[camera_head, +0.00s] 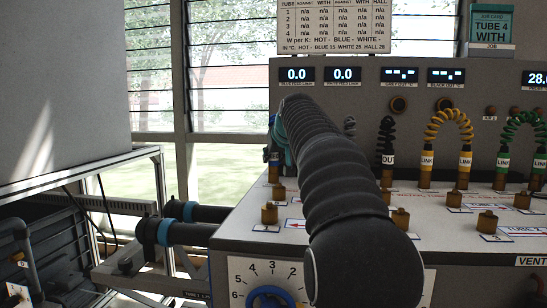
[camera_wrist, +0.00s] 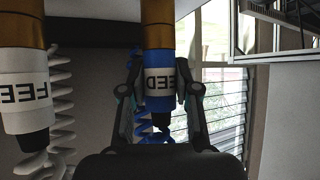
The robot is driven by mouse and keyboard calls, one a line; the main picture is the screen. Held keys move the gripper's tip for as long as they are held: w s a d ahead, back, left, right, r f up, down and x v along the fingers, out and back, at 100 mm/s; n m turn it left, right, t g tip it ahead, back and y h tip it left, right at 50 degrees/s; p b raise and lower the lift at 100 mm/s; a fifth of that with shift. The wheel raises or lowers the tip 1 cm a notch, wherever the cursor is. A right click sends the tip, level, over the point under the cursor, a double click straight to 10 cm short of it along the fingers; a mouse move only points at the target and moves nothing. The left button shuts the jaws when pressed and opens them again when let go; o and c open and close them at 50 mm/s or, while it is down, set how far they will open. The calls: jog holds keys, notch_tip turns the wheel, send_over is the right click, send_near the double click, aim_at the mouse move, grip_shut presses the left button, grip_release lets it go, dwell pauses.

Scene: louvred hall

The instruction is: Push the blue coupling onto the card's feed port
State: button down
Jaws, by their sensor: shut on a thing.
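The blue coupling (camera_wrist: 159,57) is upright between the fingers of my gripper (camera_wrist: 160,85), which is shut on it. The wrist view is upside down: the coupling's FEED label and coiled blue lead show, and a brass section lies beyond its blue body. I cannot tell whether the coupling's end touches a port. In the head view my arm hides most of my gripper (camera_head: 278,145), at the bench's back left. The job card (camera_head: 492,29) at top right reads TUBE 4; its smaller text is unclear. Several brass ports, one of them front left (camera_head: 269,213), stand on the bench.
A white FEED coupling (camera_wrist: 24,90) with a brass end stands close beside the blue one. Yellow LINK couplings (camera_head: 427,160) and green LINK couplings (camera_head: 503,160) stand at right. The display panel (camera_head: 350,105) rises behind the bench top (camera_head: 330,238).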

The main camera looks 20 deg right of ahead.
jog(key=shift+r+p, duration=0.35)
jog(key=shift+r, duration=0.1)
notch_tip(320, 180, up, 6)
jog(key=p, duration=0.5)
jog(key=shift+s+a, duration=0.1)
dwell(0.3)
